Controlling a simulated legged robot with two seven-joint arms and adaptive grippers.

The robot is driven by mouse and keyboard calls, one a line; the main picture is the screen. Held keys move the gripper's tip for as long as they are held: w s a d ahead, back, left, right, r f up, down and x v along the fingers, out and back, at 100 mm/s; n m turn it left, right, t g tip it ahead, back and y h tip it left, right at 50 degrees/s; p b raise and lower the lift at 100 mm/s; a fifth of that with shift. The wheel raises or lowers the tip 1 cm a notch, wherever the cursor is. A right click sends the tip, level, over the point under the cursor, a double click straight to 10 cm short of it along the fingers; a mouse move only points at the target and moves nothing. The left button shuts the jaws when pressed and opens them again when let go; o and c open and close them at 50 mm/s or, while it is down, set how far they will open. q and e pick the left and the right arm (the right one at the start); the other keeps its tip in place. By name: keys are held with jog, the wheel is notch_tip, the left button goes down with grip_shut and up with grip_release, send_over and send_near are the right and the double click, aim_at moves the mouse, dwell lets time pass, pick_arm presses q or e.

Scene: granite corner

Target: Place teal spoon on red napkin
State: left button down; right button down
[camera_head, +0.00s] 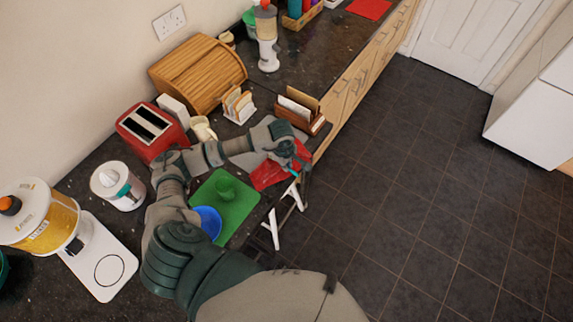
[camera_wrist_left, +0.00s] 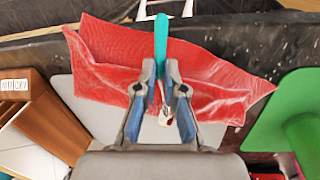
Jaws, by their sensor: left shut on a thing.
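The red napkin (camera_head: 266,176) lies near the counter's front edge in the head view, partly hidden by my left arm. It spreads across the left wrist view (camera_wrist_left: 215,75), rumpled at its edges. My left gripper (camera_head: 291,160) is over the napkin. In the left wrist view its two fingers (camera_wrist_left: 161,95) are shut on the teal spoon (camera_wrist_left: 161,42). The spoon's teal part points toward the counter edge, and a pale end shows between the fingers. I cannot tell whether the spoon touches the napkin. My right gripper is not in view.
A wooden letter rack (camera_head: 305,112), toast rack (camera_head: 238,104) and red toaster (camera_head: 151,130) stand nearby. The counter drops to open floor (camera_head: 420,190).

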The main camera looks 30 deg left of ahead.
pick_arm(q)
jog(key=shift+s+d+f, duration=0.15)
jog(key=shift+s+f, duration=0.25)
jog(key=shift+f, duration=0.25)
jog(key=c, duration=1.5)
grip_release()
jog(key=shift+c, duration=0.2)
jog(key=shift+w+f, duration=0.15)
jog(key=shift+r, duration=0.25)
notch_tip(320, 180, up, 2)
jog(key=shift+w+r+p, duration=0.1)
jog(key=shift+w+p, duration=0.05)
jog(key=shift+p, duration=0.3)
notch_tip(320, 180, up, 11)
jog(key=s+b, duration=0.1)
jog(key=shift+a, duration=0.25)
